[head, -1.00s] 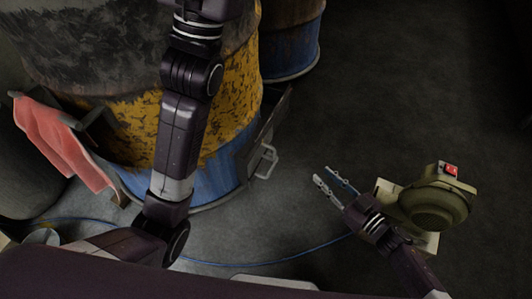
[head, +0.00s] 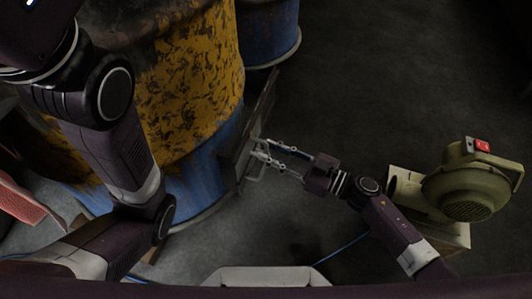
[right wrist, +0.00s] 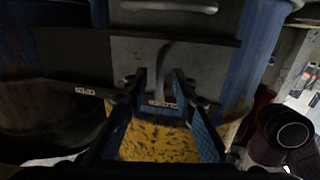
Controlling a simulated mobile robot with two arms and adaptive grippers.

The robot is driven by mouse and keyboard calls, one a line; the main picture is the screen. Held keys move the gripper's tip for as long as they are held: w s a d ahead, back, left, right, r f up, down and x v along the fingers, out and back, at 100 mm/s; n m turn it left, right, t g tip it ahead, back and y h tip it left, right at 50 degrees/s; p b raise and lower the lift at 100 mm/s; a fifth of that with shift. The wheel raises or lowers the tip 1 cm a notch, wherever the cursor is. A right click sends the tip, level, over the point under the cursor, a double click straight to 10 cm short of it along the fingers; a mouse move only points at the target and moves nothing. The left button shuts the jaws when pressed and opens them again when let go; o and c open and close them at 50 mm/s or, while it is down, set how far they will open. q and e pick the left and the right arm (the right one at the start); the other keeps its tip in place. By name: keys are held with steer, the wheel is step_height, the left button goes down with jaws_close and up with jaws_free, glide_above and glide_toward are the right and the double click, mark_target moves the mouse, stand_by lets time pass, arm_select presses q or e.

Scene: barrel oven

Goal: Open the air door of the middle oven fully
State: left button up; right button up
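The middle oven is a yellow and blue barrel (head: 190,75) at the upper left of the head view. A dark metal plate with a pale handle (head: 256,168), apparently the air door, is on its right side. My right gripper (head: 262,148) is open, its fingertips at this handle. In the right wrist view a grey curved bar (right wrist: 163,65) stands between the two spread fingers (right wrist: 163,100); contact cannot be told. Small white labels show on the dark plate (right wrist: 85,55). My left arm crosses the left side; its gripper is out of view.
An olive blower (head: 462,190) with a red switch stands on the floor to the right, close to my right arm. Another blue barrel (head: 268,40) stands behind. A pink cloth (head: 25,200) hangs at the left. The dark floor at the upper right is clear.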

steer(key=shift+x, duration=0.85)
jaws_close()
